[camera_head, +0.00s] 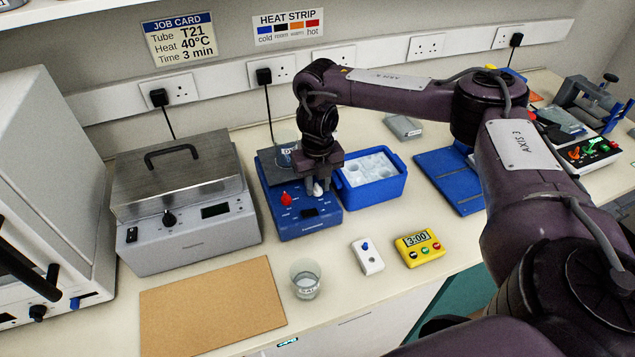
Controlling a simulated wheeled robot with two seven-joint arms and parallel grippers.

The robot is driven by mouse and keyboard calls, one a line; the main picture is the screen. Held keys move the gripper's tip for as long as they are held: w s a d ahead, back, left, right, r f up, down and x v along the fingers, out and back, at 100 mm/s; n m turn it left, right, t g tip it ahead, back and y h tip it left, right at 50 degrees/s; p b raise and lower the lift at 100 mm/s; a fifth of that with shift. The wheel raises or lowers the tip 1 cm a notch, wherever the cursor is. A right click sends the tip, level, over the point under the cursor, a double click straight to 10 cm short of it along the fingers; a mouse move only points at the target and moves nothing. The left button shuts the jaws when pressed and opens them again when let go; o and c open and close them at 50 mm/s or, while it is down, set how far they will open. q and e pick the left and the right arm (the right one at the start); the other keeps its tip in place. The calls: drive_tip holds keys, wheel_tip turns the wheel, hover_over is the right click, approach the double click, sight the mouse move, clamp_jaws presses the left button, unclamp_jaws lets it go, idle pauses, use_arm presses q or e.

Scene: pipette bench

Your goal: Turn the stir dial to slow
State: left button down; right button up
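The blue stirrer unit (311,228) stands on the bench with a red knob (286,199) at the left of its front panel. A pale dial (318,190) sits to the right of the red knob. My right gripper (316,186) points down at the pale dial, with its fingers at or around it. Whether the fingers are closed on the dial is too small to tell. The gripper partly hides the dial and its markings. A glass beaker (286,146) stands on the back of the unit, partly behind my arm. My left gripper is not in view.
A blue ice tub (373,191) sits close to the right of the stirrer. A grey lidded bath (190,240) is to the left. In front are a beaker (305,279), a white device (367,257), a yellow timer (420,248) and a brown board (212,310).

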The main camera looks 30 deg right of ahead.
drive_tip(key=c, duration=0.5)
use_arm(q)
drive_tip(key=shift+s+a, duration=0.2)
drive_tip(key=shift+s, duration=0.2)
use_arm(e)
clamp_jaws()
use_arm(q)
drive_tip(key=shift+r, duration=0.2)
use_arm(e)
drive_tip(key=shift+m, duration=0.5)
drive_tip(key=shift+r+m+p, duration=0.1)
drive_tip(key=shift+m+p, duration=0.7)
drive_tip(key=shift+m, duration=0.2)
drive_tip(key=m+p, duration=0.2)
drive_tip(key=m, duration=0.2)
drive_tip(key=shift+m, duration=0.3)
drive_tip(key=m+p, duration=0.3)
drive_tip(key=m, duration=0.2)
drive_tip(key=shift+r+p, duration=0.1)
drive_tip(key=shift+p, duration=0.2)
use_arm(q)
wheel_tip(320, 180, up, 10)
drive_tip(key=p, duration=0.3)
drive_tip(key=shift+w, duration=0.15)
use_arm(e)
drive_tip(key=m, duration=0.5)
drive_tip(key=shift+m, duration=0.3)
